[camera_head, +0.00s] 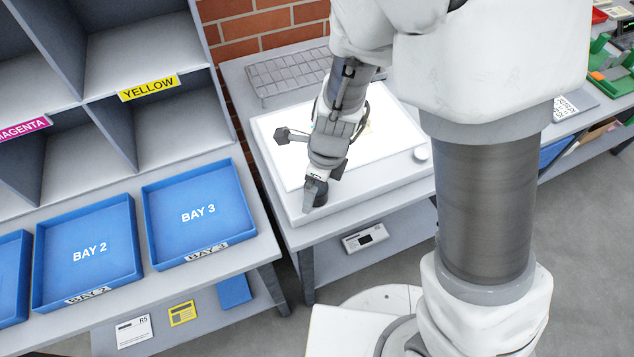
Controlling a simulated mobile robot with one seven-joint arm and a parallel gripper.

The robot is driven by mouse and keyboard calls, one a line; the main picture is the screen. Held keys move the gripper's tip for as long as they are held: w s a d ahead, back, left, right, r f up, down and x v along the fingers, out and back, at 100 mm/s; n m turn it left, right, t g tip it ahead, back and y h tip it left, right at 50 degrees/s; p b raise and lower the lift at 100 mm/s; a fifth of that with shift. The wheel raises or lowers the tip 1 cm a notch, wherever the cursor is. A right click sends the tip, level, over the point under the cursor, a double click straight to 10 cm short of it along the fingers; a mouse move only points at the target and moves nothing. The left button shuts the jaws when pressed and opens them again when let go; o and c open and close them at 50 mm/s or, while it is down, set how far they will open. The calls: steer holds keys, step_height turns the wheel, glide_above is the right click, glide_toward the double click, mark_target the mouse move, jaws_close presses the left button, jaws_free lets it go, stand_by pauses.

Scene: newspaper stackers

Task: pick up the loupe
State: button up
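My arm reaches down over a white light table (285,170). My gripper (316,193) is at its lower end, by the table's near left edge. The fingers are small and dark here, so I cannot tell their opening or whether anything is between them. I cannot make out the loupe with certainty. A small dark block (282,135) shows against the bright panel, left of my wrist; I cannot tell whether it is a separate object or part of my arm. My arm hides the middle of the panel.
A grey rack (285,75) lies behind the light table, before a brick wall. Blue trays, BAY 2 (88,253) and BAY 3 (200,213), stand left under grey cubbyholes. A white device (364,239) sits below the tabletop.

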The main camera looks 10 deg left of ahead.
steer(key=shift+r, duration=0.1)
steer(key=c, duration=1.5)
steer(key=shift+o, duration=0.2)
